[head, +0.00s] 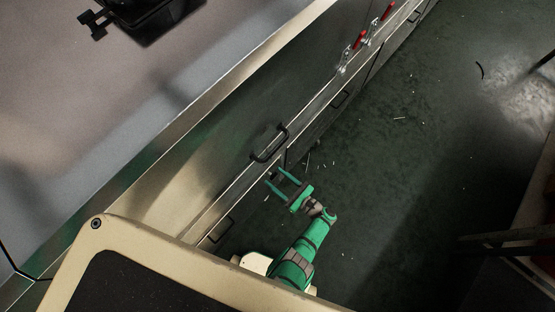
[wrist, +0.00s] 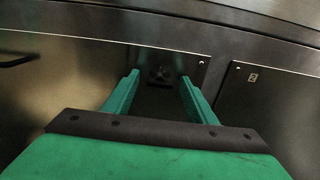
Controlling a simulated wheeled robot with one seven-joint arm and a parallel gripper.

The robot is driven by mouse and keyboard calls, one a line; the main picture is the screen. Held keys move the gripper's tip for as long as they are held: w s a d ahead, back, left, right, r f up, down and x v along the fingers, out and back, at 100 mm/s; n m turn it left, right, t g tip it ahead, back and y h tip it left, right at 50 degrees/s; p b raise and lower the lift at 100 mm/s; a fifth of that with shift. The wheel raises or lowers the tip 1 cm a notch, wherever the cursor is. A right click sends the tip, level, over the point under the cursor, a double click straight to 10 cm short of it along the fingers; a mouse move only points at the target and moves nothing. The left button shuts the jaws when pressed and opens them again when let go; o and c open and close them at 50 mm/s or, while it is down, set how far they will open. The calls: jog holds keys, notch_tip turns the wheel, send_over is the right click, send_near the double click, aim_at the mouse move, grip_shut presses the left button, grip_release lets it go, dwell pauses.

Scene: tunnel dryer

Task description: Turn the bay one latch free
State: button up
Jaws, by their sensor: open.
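My gripper (head: 273,176) is open, with its two green fingers pointing at the steel front of the dryer. In the wrist view my gripper (wrist: 160,76) shows its fingers apart, one on each side of a small dark latch (wrist: 160,72) on a dark plate. The latch sits between the fingertips in the picture, and no contact is visible. I cannot read a bay number on it. Its exact turn is too dark to tell. In the head view the latch is hard to make out near the fingertips.
A black bar handle (head: 269,143) stands out from the steel front just beyond my gripper. Red-handled clamps (head: 359,40) sit further along. A panel with a small label (wrist: 252,77) is to the right in the wrist view. The dark green floor (head: 400,150) beside the front is mostly clear.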

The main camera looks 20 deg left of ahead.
jog(key=shift+c, duration=0.4)
jog(key=c, duration=1)
jog(key=shift+n, duration=0.4)
jog(key=n, duration=1.7)
jog(key=shift+s+f, duration=0.25)
jog(key=shift+a, duration=0.1)
